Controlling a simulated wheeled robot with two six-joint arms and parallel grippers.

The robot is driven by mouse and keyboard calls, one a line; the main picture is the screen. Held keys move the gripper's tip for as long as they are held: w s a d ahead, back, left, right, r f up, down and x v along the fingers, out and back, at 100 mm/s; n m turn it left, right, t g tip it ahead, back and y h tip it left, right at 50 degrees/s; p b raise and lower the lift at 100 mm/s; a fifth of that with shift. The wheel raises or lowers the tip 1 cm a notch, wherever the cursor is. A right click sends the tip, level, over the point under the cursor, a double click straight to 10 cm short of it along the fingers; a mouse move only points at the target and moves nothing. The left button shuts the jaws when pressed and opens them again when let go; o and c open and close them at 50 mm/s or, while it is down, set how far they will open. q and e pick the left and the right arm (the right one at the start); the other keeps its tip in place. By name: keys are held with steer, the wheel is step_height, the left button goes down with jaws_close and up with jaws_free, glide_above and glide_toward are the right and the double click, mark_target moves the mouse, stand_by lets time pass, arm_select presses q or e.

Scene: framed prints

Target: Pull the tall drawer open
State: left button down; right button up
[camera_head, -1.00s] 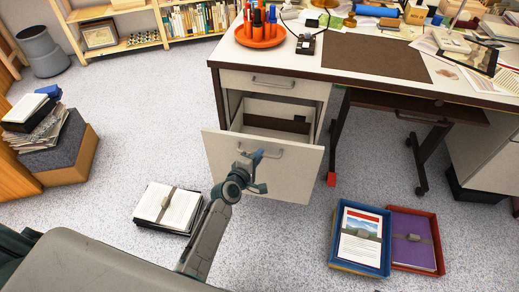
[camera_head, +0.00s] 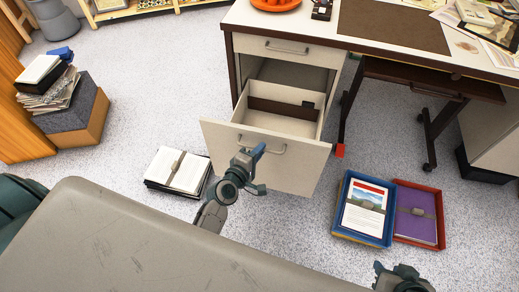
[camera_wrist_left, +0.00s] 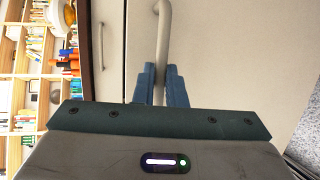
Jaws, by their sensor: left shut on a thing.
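The tall drawer (camera_head: 286,170) is the lower drawer of the desk pedestal and stands well out from it, its inside showing from above. Its bar handle (camera_head: 276,148) is on the front panel; it also shows in the left wrist view (camera_wrist_left: 162,28). My left gripper (camera_head: 256,158) is at the left part of this handle. In the left wrist view its blue fingers (camera_wrist_left: 158,82) are shut around the bar. My right gripper (camera_head: 401,278) shows only partly at the bottom edge of the head view, and its fingers cannot be made out.
The shallow upper drawer (camera_head: 287,48) is closed. A strapped paper stack (camera_head: 178,171) lies on the floor left of the open drawer. A blue tray (camera_head: 342,233) and a red tray (camera_head: 440,222) lie to the right. Speckled floor between is clear.

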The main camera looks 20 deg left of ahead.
arm_select(q)
steer(key=c, duration=1.5)
jaws_free()
arm_select(e)
steer(key=shift+w+d+r, duration=0.1)
steer(key=shift+w, duration=0.1)
steer(key=shift+w, duration=0.1)
arm_select(q)
steer(key=v, duration=1)
steer(key=shift+s+b, duration=0.4)
steer(key=shift+b, duration=0.05)
arm_select(e)
steer(key=shift+w+a+f+t, duration=0.15)
steer(key=shift+a+f+t, duration=0.2)
steer(key=shift+t, duration=0.15)
arm_select(q)
steer(key=shift+a, duration=0.1)
arm_select(e)
steer(key=shift+d, duration=0.1)
